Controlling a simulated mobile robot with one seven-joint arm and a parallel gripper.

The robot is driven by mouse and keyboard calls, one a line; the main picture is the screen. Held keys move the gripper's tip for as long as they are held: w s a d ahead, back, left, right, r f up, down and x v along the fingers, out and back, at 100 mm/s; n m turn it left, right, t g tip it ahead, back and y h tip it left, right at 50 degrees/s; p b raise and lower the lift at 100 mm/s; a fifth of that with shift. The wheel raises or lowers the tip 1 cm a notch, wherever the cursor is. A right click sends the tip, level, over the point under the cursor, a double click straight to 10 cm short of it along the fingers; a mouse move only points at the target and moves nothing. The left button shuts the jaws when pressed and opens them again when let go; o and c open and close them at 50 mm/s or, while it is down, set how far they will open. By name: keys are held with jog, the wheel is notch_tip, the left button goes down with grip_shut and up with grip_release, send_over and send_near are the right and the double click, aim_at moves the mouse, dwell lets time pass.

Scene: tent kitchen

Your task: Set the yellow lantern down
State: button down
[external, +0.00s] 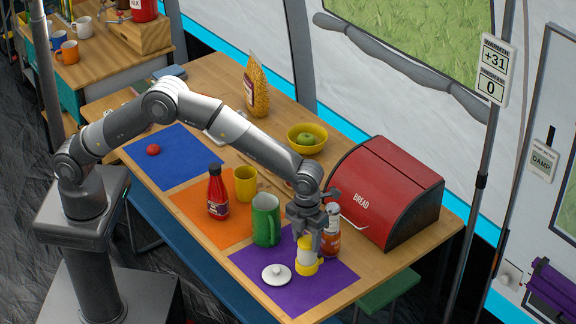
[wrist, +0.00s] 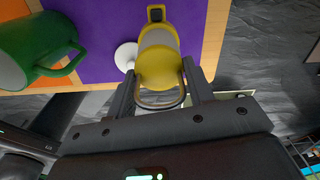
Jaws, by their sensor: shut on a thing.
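The yellow lantern (external: 306,257) has a pale middle and is upright at the right part of the purple mat (external: 326,290). My gripper (external: 305,228) is above it and shut on its top. In the wrist view the lantern (wrist: 158,66) hangs between my two fingers (wrist: 160,90), with its dark wire handle looped near them. I cannot tell whether its base touches the mat.
A green mug (external: 265,220) stands left of the lantern, and a white lid (external: 276,274) lies on the mat. An orange-white bottle (external: 331,235) is close behind my gripper. A red bread box (external: 385,190) stands at the right. The mat's front is clear.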

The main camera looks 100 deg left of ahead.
aim_at(309, 249)
jog(key=shift+w+a+f, duration=0.3)
jog(key=shift+w+a, duration=0.1)
jog(key=shift+a, duration=0.05)
jog(key=shift+f, duration=2.1)
jog(key=c, duration=0.7)
grip_release()
jog(key=shift+o, duration=0.2)
